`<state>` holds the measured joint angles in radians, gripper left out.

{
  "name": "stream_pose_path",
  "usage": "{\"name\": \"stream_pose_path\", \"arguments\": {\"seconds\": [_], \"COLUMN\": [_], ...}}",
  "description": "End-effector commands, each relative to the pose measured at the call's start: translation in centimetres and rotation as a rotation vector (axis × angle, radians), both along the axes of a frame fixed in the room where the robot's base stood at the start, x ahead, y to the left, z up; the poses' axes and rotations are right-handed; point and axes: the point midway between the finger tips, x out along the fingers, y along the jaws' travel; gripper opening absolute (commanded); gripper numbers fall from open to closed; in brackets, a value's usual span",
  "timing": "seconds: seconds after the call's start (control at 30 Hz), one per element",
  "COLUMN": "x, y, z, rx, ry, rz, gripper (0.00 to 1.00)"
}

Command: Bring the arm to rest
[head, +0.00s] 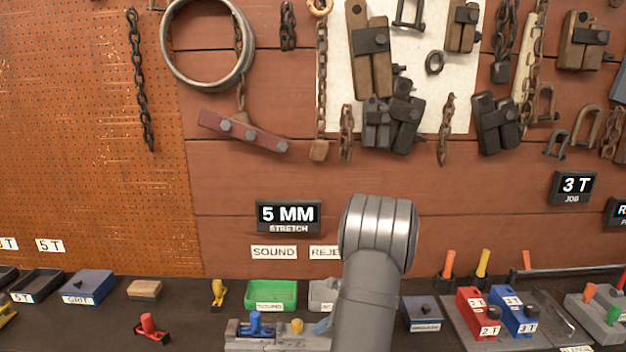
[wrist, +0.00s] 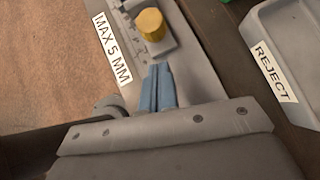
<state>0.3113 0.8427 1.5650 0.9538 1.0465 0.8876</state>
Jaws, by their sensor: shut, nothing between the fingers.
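My gripper (wrist: 158,70) shows in the wrist view as two blue fingers lying together with nothing between them. They point at a grey gauge plate (wrist: 190,55) with a yellow knob (wrist: 151,24) and a "MAX 5 MM" label. I cannot tell whether the fingertips touch the plate. In the head view my arm rises in front of the bench and hides part of it. The grey fixture (head: 275,345) with a blue clamp (head: 256,324) and a yellow knob (head: 297,326) stands left of my arm.
A green tray (head: 271,294) labelled SOUND sits behind the fixture. The grey REJECT tray (wrist: 300,60) lies at right in the wrist view. Red (head: 477,312) and blue (head: 514,312) blocks stand right of my arm. A red clamp (head: 150,328) lies left. Chains hang on the wall.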

Motion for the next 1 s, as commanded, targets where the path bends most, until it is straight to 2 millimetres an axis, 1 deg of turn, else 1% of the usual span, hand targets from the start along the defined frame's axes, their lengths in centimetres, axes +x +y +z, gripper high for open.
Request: {"name": "stream_pose_path", "arguments": {"seconds": [0.03,0.13,0.2,0.5,0.67,0.77,1.0], "x": [0.3,0.8,0.9,0.8,0.0,-0.5,-1.3], "y": [1.2,3.1,0.9,-5.2,-8.3,-10.1,-13.2], "z": [0.2,0.2,0.2,0.2,0.2,1.1,4.7], "rx": [-0.001,-0.001,-0.001,0.0,-0.001,-0.001,-0.002], "ry": [-0.003,-0.004,-0.004,-0.003,-0.003,-0.005,-0.006], "rz": [0.005,0.006,-0.004,-0.004,-0.004,-0.003,-0.002], "gripper": [0.0,0.0,0.0,0.0,0.0,0.0,0.0]}}
